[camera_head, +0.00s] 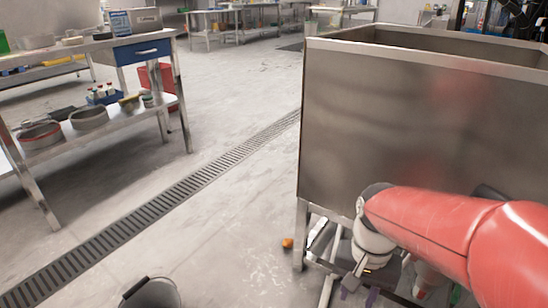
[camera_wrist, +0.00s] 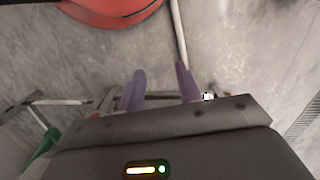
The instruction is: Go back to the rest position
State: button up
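My red arm reaches in from the lower right in the head view. My gripper (camera_head: 358,294) hangs low in front of the metal sink unit (camera_head: 400,125), near its legs. In the wrist view the two purple fingers of my gripper (camera_wrist: 161,84) stand apart with nothing held between them. A thin bar shows behind the fingers. No bean grinder can be made out in either view.
A metal workbench (camera_head: 70,57) with pans on its lower shelf stands at the left. A dark bucket (camera_head: 152,293) is at the bottom edge. A small orange object (camera_head: 287,243) lies by the sink leg. Open floor with a drain grate (camera_head: 150,210) lies between.

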jog(key=s+r+n+t+p, duration=0.2)
jog(key=r+p, duration=0.4)
jog(key=r, duration=0.4)
jog(key=s+r+n+t+p, duration=0.2)
jog(key=r+t+p, duration=0.2)
jog(key=r, duration=0.6)
jog(key=shift+a+r+n+t+p, duration=0.4)
jog(key=shift+p, duration=0.85)
